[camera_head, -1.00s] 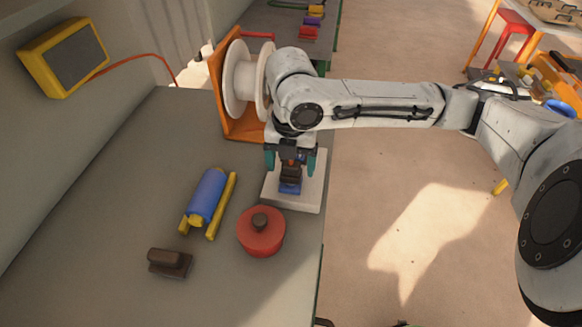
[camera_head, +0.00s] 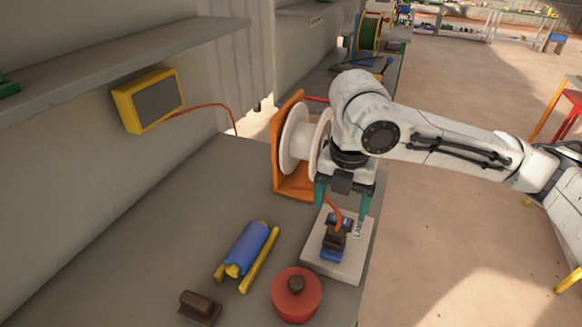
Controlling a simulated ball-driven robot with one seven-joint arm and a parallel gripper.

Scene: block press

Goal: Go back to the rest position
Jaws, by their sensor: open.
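My white arm reaches in from the right, with my gripper (camera_head: 342,204) pointing down at the right edge of the workbench. Its two teal fingers are open and spread, with nothing held between them. Just below them, a dark brown block (camera_head: 334,240) sits with blue parts on a pale square plate (camera_head: 345,268). The fingertips are above the block and appear clear of it. An orange curved piece shows by the blue part; where it ends is hard to tell.
A white spool (camera_head: 297,138) on an orange stand (camera_head: 278,152) is close behind and left of the gripper. A blue roller (camera_head: 247,246) on yellow rails, a red round pot (camera_head: 297,296) and a brown stamp-like piece (camera_head: 199,306) lie nearer. Open floor is right of the bench.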

